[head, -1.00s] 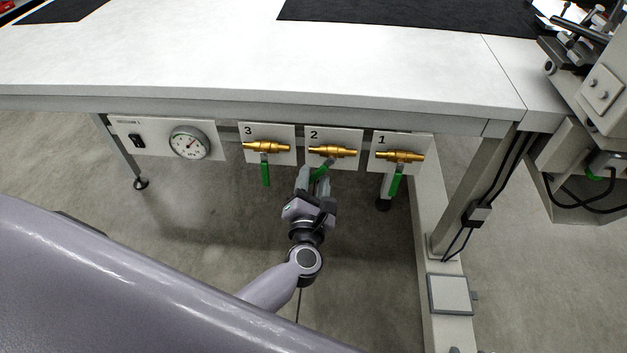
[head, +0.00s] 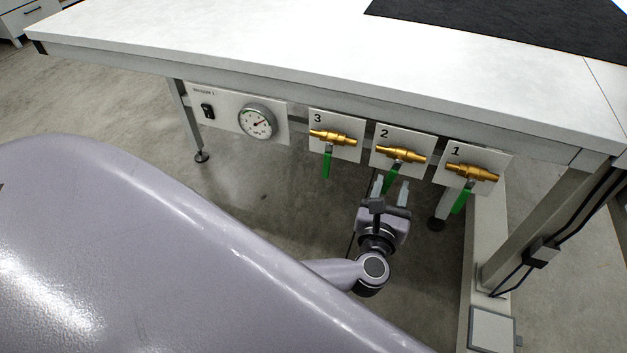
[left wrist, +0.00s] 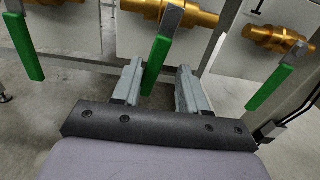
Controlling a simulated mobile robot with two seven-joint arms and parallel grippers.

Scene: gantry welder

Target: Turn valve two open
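Valve two is a brass valve (head: 401,154) on the plate marked 2 under the bench, with a green handle (head: 390,179) hanging down, slightly tilted. In the left wrist view the green handle (left wrist: 157,65) hangs between the fingers of my left gripper. My left gripper (head: 391,190) is open, with one finger on each side of the handle's lower part and a gap showing at the sides. Valve three (head: 333,137) and valve one (head: 472,172) are on either side, with green handles also hanging down. My right gripper is in no view.
A panel with a round gauge (head: 257,122) and a black switch (head: 207,111) is left of the valves. The white bench top (head: 230,40) overhangs them. A bench leg (head: 550,215) with cables stands at the right. The floor below is clear.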

